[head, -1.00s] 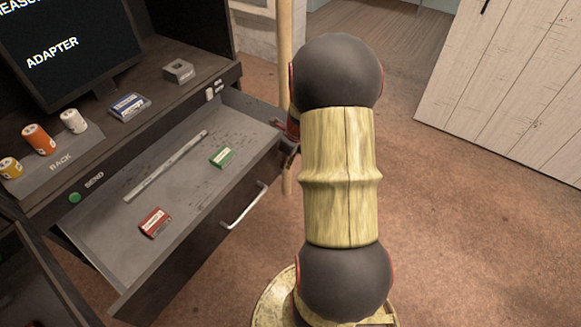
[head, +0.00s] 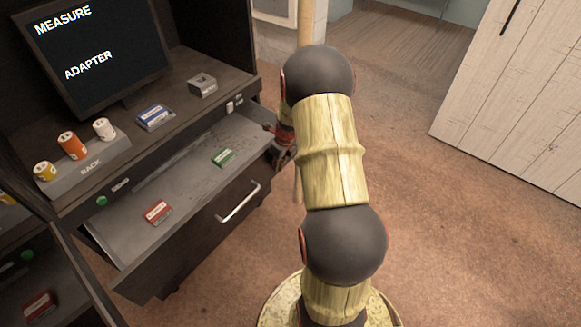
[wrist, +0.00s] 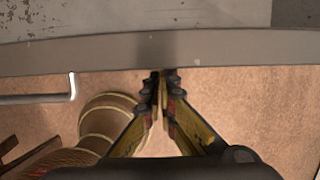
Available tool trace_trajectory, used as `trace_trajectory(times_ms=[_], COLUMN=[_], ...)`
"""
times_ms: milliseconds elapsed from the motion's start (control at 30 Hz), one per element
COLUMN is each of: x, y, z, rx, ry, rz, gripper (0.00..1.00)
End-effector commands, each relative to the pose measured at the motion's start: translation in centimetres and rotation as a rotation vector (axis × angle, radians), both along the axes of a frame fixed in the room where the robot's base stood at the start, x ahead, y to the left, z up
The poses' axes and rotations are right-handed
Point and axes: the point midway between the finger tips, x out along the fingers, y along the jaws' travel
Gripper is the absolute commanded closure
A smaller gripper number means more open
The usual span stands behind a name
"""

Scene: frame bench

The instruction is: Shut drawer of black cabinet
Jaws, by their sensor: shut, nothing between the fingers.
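The black cabinet (head: 228,88) stands at the left in the head view. Its drawer (head: 185,182) is partly open, with a grey inside and a silver bar handle (head: 238,202) on the dark front. My gripper (head: 281,158) is at the right end of the drawer front, partly hidden by my arm. In the wrist view my gripper (wrist: 161,78) is shut and empty, its fingertips at the drawer's front edge (wrist: 120,52), seemingly against it. The handle (wrist: 40,98) lies to the left of the fingers there.
A red box (head: 157,212) and a green box (head: 223,158) lie in the drawer. On the cabinet top are a screen (head: 105,50), a rack (head: 90,168) with spools, a blue box (head: 155,117) and a grey block (head: 202,85). Open floor lies to the right.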

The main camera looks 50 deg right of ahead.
Motion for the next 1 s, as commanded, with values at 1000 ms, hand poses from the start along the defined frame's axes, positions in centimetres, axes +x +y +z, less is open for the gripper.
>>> trace_trajectory(times_ms=[1000], x=[19.6], y=[0.6], z=[0.1], rx=[-0.002], ry=[-0.002], rz=[0.0], gripper=[1.0])
